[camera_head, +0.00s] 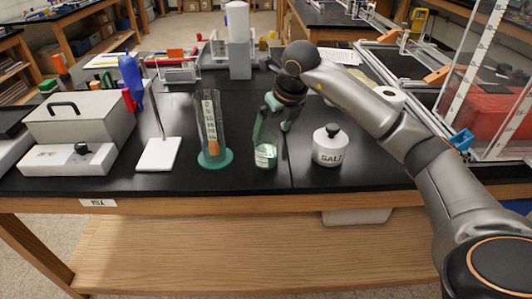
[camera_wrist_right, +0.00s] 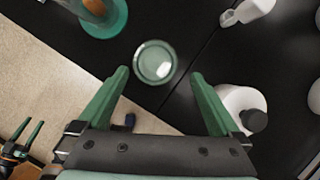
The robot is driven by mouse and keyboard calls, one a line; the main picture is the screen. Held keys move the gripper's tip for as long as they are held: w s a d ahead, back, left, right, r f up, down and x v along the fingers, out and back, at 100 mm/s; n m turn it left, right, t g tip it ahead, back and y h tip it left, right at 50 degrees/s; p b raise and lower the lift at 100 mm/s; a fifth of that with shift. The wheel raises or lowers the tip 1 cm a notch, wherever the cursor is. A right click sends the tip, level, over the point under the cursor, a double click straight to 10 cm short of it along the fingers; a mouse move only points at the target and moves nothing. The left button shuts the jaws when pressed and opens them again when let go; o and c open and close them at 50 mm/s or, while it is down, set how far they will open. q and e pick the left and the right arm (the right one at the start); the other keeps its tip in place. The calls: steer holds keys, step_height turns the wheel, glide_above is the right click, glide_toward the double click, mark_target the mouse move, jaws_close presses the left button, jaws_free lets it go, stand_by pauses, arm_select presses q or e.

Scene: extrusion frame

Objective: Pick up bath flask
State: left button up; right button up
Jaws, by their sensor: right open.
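A green glass bottle with a pale label, which I take for the bath flask (camera_head: 265,155), stands upright near the front edge of the black bench. In the right wrist view its round top (camera_wrist_right: 155,62) shows from above. My right gripper (camera_head: 277,114) is open and points down over it. In the right wrist view the fingertips of my right gripper (camera_wrist_right: 158,76) lie either side of the flask with gaps; I cannot tell how far below them it is. My left gripper (camera_wrist_right: 27,134) shows small at the lower left of the right wrist view, fingers apart and empty.
A white salt jar (camera_head: 330,148) with a black knob stands just right of the flask. A tall clear cylinder (camera_head: 210,125) on a green base (camera_head: 222,164) stands to its left. A white-based stand (camera_head: 158,155) and a grey box (camera_head: 80,120) are farther left.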

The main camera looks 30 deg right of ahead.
mark_target(266, 147)
steer(key=shift+x, duration=1.1)
steer(key=shift+s+a+p+x, duration=0.1)
steer(key=shift+a+p+x, duration=0.1)
steer(key=shift+x, duration=1.2)
steer(key=shift+s+a+p+x, duration=0.1)
steer(key=shift+a+p+x, duration=0.1)
steer(key=shift+x, duration=1.2)
steer(key=shift+f, duration=0.1)
steer(key=c, duration=1.4)
steer(key=shift+r, duration=0.3)
